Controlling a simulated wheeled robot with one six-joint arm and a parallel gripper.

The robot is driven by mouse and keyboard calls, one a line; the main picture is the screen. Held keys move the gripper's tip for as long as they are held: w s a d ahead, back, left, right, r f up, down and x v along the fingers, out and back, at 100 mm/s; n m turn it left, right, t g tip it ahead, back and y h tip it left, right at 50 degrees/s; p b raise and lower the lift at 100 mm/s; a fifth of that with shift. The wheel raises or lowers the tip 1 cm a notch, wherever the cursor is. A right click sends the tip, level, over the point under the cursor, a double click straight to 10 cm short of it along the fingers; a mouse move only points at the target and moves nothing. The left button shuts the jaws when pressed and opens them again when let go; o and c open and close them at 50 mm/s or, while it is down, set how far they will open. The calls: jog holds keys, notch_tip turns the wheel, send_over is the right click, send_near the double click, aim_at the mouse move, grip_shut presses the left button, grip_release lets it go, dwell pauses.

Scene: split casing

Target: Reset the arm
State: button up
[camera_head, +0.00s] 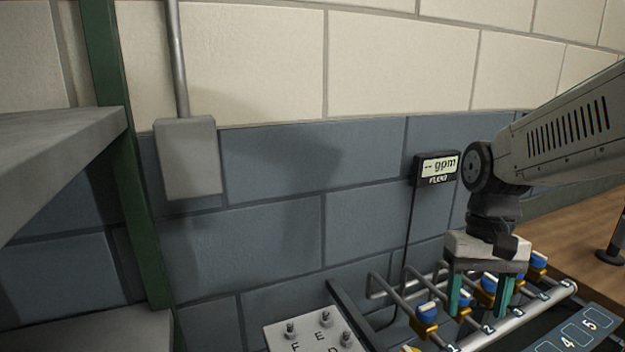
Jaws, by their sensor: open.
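My gripper (479,293) points down at the lower right, at the end of my grey arm. Its two teal fingers are apart, one on each side of a gap. It is over a row of blue-capped valves with orange-yellow bodies on silver pipes. One valve (427,312) shows left of the fingers and another (538,264) shows to their right. A blue-capped valve behind the fingers is partly hidden. I cannot tell whether the fingers touch it.
A lettered plate with studs (310,335) and a numbered panel (585,332) lie at the bottom. A green-posted shelf (60,155) stands left. A wooden surface (590,235) is right.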

jog(key=s+r+n+t, duration=0.1)
jog(key=s+r+t, duration=0.2)
jog(key=s, duration=1)
jog(key=shift+d+r+t+h, duration=0.15)
jog(key=shift+d+t+h, duration=0.15)
jog(key=shift+t, duration=0.3)
jog(key=shift+s, duration=0.1)
